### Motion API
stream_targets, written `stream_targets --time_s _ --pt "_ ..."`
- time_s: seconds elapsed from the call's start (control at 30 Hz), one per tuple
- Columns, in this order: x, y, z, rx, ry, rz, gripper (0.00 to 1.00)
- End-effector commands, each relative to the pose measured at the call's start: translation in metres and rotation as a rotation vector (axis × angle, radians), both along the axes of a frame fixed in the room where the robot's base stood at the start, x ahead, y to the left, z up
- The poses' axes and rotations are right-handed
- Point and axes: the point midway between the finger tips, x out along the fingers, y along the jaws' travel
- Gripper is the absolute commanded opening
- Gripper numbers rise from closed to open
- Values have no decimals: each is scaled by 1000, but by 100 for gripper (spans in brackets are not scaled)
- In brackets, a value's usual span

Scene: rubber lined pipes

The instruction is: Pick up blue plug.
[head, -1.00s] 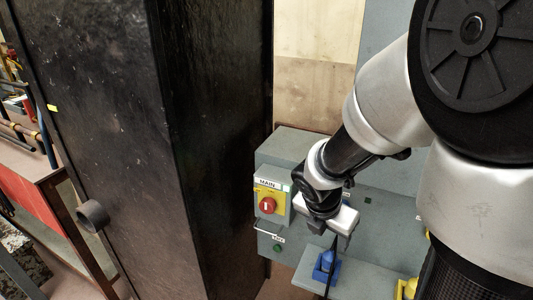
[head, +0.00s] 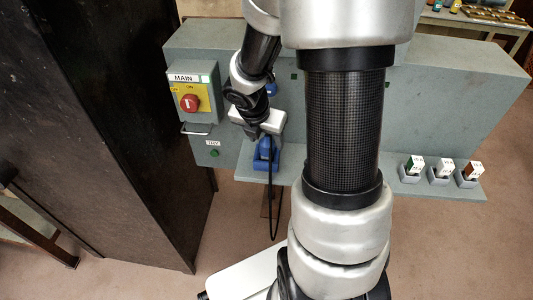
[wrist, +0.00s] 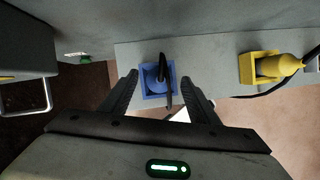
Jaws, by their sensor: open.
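The blue plug (head: 266,147) sits in a blue holder on the grey shelf, with a black cable hanging from it. In the wrist view the plug (wrist: 153,77) shows between my finger tips, in its square blue holder (wrist: 147,99), the dark cable crossing in front of it. My gripper (wrist: 159,78) is open, with one finger on each side of the plug. Whether the fingers touch it I cannot tell. In the head view my gripper (head: 264,137) is just above the plug, partly covering it.
A yellow plug (wrist: 280,66) in a yellow holder stands to the right on the shelf (wrist: 210,60). Several small blocks in grey holders (head: 440,172) are at the shelf's right end. The MAIN switch box (head: 193,94) and a tall black cabinet (head: 100,120) are to the left.

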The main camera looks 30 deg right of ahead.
Motion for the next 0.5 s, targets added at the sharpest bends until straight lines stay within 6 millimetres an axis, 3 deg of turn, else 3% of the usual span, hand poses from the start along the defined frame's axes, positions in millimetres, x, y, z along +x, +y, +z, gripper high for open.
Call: stream_targets --time_s 0.03,0.1,0.37,0.5 --pt "2 -2 -15 1 2 0 55" --pt "4 -5 -22 0 3 -1 55" --pt "6 -7 -22 -1 1 0 55" --pt "6 -7 -22 -1 1 0 33"
